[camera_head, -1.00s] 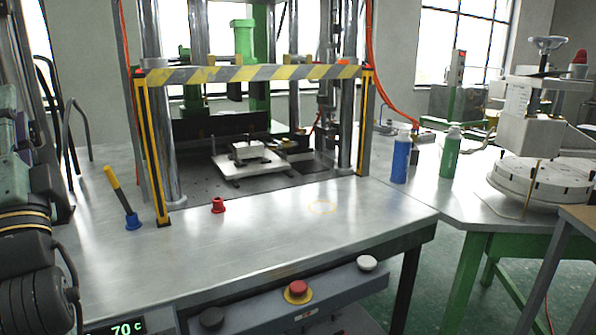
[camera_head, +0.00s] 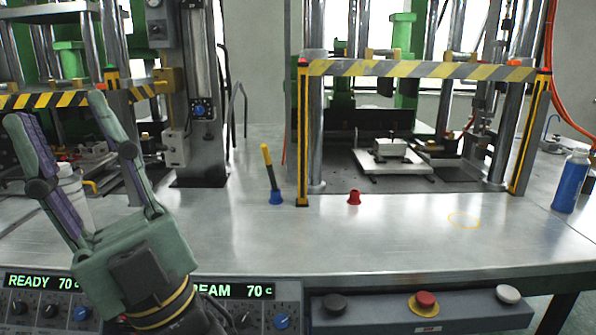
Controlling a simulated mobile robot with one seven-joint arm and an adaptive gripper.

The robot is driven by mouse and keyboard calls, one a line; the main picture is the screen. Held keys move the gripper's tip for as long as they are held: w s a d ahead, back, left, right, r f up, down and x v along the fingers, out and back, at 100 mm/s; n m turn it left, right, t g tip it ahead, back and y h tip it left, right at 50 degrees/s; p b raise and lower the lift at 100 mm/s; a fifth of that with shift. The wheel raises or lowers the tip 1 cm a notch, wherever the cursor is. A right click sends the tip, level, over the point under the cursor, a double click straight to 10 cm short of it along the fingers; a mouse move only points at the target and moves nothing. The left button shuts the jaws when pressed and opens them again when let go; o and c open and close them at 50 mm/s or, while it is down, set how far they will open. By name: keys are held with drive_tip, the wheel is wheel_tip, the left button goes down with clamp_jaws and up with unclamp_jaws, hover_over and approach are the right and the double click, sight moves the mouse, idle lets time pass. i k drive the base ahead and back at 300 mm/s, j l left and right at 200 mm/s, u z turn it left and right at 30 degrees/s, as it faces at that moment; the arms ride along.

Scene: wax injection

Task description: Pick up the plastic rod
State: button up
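A blue bottle (camera_head: 571,182) is at the far right. The front of the metal table (camera_head: 390,237) is clear. Control panels with buttons line the front edge.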

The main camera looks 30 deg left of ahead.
sight(266, 154)
drive_tip(key=i+l+u, duration=0.4)
drive_tip(key=l, duration=0.3)
drive_tip(key=i+l+u, duration=0.2)
drive_tip(key=i, duration=0.55)
